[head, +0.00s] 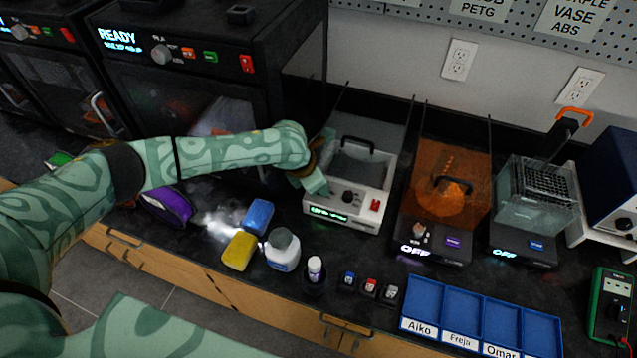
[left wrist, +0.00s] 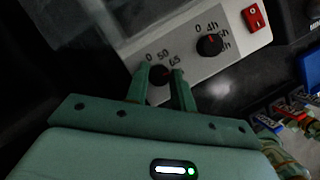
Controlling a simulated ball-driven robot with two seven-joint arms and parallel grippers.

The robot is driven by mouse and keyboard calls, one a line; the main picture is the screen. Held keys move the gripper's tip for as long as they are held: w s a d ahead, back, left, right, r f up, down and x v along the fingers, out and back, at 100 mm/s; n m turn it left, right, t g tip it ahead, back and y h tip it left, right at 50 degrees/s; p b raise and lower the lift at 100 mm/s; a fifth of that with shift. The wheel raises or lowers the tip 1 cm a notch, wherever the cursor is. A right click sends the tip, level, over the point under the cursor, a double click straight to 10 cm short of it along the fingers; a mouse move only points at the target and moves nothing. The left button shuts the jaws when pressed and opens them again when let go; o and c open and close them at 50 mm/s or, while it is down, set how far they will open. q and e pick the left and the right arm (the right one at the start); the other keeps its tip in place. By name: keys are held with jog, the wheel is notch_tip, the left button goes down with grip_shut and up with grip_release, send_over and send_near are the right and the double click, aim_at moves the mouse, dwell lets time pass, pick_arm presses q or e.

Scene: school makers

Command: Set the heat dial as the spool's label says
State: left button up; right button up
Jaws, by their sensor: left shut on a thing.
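The white dryer box (head: 386,176) with a black-handled clear lid stands on the black counter; its front panel has a lit green display. In the left wrist view, my left gripper (left wrist: 163,72) is shut on the heat dial (left wrist: 159,77), a black knob marked 0, 50 and 65. The fingers hide its sides, and I cannot tell where it points. In the head view, my left gripper (head: 320,187) is at the panel's left end. A second dial (left wrist: 210,45), marked in hours, sits to the right. No spool label is readable. My right gripper is not in view.
A red switch (head: 375,205) is at the panel's right end. An orange-lidded box (head: 473,183) and a clear bath (head: 540,190) stand to the right. A printer (head: 190,55) stands behind my arm.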

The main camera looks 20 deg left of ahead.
pick_arm(q)
jog(key=shift+s+f, duration=0.1)
jog(key=shift+f, duration=0.05)
jog(key=o, duration=1)
jog(key=shift+r, duration=0.3)
notch_tip(320, 180, up, 3)
jog(key=shift+f+p, duration=0.15)
jog(key=shift+p, duration=0.3)
jog(key=s+d+r+p, duration=0.2)
jog(key=s+r, duration=0.3)
jog(key=s, duration=0.1)
jog(key=s+d+r+p, duration=0.2)
jog(key=s+r, duration=0.2)
jog(key=s, duration=0.3)
jog(key=shift+s+r+p, duration=0.15)
jog(key=shift+r+p, duration=0.2)
jog(key=shift+r, duration=0.05)
